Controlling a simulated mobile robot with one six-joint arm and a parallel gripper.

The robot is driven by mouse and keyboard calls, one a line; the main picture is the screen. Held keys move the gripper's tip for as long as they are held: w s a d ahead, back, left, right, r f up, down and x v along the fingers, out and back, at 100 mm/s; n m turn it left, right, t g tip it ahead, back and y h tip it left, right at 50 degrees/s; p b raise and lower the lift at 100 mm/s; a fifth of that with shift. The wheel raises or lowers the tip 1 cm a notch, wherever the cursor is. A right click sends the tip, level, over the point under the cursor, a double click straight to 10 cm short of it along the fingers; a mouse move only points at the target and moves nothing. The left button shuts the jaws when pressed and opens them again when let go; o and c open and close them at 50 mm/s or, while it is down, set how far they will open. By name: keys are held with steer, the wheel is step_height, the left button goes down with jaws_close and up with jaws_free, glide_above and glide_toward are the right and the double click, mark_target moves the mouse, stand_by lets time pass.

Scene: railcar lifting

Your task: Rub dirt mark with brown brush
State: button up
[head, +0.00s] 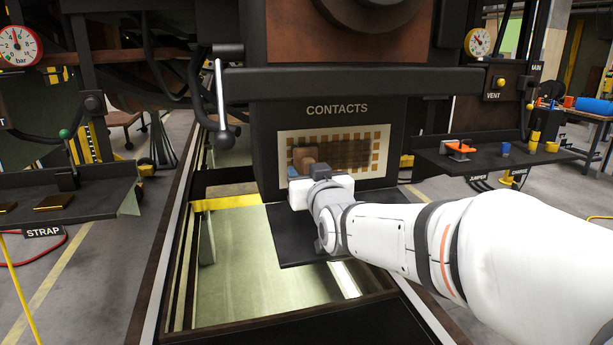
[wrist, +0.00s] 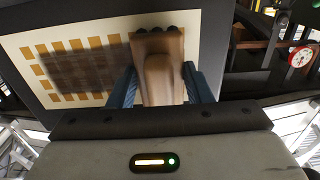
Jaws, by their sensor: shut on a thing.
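The brown brush (head: 304,154) is held by my gripper (wrist: 161,88), its blue fingers on either side of the handle. The brush (wrist: 162,70) points at the pale contact panel (head: 284,142), which has rows of copper-coloured squares. The dark dirt mark (head: 350,155) spreads over the middle and right of the squares in the head view. It shows to the left of the brush in the wrist view (wrist: 85,72). The brush head is at the panel's left part in the head view, near the mark's edge. I cannot tell whether it touches the panel.
A dark shelf (head: 270,240) juts out below the panel. A lever (head: 222,100) stands to the left. A left tray (head: 95,190) holds brass pieces. An open pit lies below.

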steer(key=shift+w+a, duration=0.15)
steer(key=shift+w, duration=0.3)
